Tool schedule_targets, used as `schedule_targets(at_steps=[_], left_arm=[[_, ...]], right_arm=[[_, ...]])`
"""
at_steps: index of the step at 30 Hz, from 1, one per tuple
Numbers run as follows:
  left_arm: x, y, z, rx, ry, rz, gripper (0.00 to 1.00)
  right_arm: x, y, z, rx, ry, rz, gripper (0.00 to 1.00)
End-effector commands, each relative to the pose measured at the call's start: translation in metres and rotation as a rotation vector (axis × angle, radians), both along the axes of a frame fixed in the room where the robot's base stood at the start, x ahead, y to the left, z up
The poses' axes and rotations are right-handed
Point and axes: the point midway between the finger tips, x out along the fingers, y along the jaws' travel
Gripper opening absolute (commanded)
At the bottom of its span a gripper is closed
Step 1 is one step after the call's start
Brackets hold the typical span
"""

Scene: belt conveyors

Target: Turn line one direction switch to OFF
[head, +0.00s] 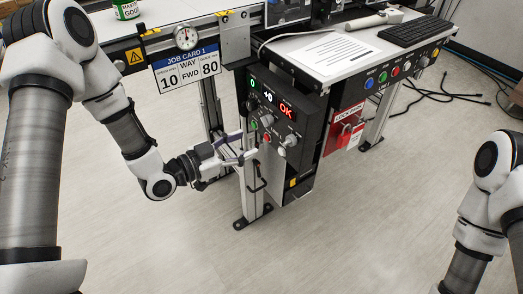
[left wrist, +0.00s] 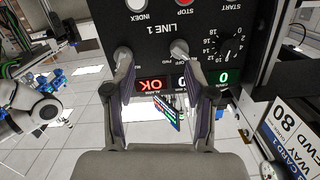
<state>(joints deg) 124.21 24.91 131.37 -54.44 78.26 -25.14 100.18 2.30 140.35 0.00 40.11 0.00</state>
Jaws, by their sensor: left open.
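The black line one control panel (head: 284,115) stands below the bench edge, its displays reading 0, +0 and OK. In the left wrist view the panel (left wrist: 150,38) appears upside down, lettered LINE 1. It carries two silver switches, a middle one (left wrist: 180,49) that seems to be the direction switch, and one farther left (left wrist: 123,54). The lettering by them is too small to read surely, and I cannot tell the set position. My left gripper (head: 250,148) is open in front of the panel; its fingers also frame the displays in the left wrist view (left wrist: 165,70). My right gripper is out of view.
A job card (head: 186,70) showing 10, FWD and 80 hangs left of the panel. A red STOP button (left wrist: 184,3), white INDEX button (left wrist: 136,4) and dial (left wrist: 229,45) sit near the switches. A red lockout box (head: 344,130) hangs to the right. Floor in front is clear.

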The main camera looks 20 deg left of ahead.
Motion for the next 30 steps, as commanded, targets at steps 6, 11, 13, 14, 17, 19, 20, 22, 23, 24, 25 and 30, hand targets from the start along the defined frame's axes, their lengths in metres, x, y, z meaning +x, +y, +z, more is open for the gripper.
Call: schedule_targets(at_steps=[6, 11, 13, 14, 17, 19, 20, 22, 23, 24, 25, 30], left_arm=[[0.018, 0.017, 0.008, -0.033, -0.106, 0.046, 0.55], [0.032, 0.006, 0.010, -0.026, -0.105, 0.041, 0.55], [0.043, -0.002, 0.009, -0.026, -0.106, 0.040, 0.55], [0.048, -0.005, 0.009, -0.026, -0.105, 0.041, 0.55], [0.064, -0.017, 0.009, -0.028, -0.104, 0.041, 0.55], [0.073, -0.022, 0.009, -0.028, -0.103, 0.043, 0.55], [0.075, -0.023, 0.009, -0.029, -0.102, 0.044, 0.55], [0.080, -0.026, 0.010, -0.031, -0.101, 0.045, 0.55], [0.081, -0.027, 0.010, -0.031, -0.101, 0.045, 0.55], [0.081, -0.027, 0.010, -0.033, -0.101, 0.046, 0.55], [0.081, -0.027, 0.010, -0.033, -0.101, 0.046, 0.55], [0.081, -0.027, 0.010, -0.032, -0.100, 0.046, 0.44]], right_arm=[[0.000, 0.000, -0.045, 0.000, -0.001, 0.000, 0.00], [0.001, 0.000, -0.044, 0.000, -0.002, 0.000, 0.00], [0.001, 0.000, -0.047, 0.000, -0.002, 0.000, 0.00], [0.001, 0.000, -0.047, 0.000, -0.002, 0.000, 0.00], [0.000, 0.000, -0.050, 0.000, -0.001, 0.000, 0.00], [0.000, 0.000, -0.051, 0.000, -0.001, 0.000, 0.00], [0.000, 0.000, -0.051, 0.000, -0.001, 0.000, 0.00], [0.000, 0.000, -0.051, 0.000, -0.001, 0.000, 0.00], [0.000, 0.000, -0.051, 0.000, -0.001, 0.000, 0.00], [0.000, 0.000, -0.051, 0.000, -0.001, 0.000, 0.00], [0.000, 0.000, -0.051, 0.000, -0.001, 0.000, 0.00], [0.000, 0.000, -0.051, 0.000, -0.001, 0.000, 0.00]])
